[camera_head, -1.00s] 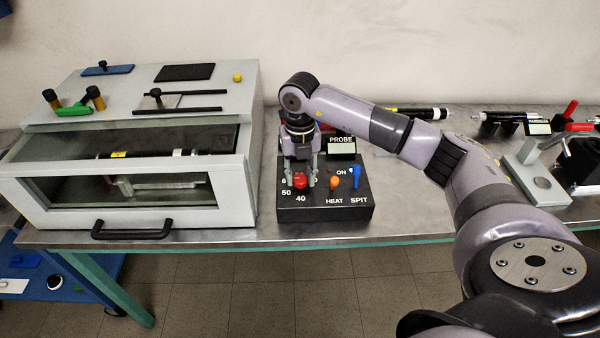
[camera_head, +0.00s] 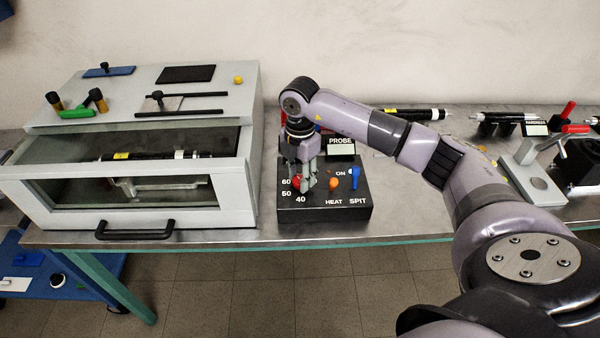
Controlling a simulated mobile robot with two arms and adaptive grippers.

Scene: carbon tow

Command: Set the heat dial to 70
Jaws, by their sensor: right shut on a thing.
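The black control box (camera_head: 335,213) stands on the bench to the right of the grey cabinet. Its heat dial is the red knob (camera_head: 297,183) at the box's left, with the numbers 40, 50 and 60 showing around it; the other marks are hidden behind my gripper. My right gripper (camera_head: 305,184) points down over the dial and is shut on it, its fingers partly covering the red knob. Where the dial points cannot be told. My left gripper is not in view.
On the box are an orange knob (camera_head: 334,183) marked HEAT, a blue switch (camera_head: 354,178) marked SPIT and a PROBE display (camera_head: 341,149). The glass-fronted cabinet (camera_head: 250,180) stands close on the left. A press stand (camera_head: 528,180) is at the right.

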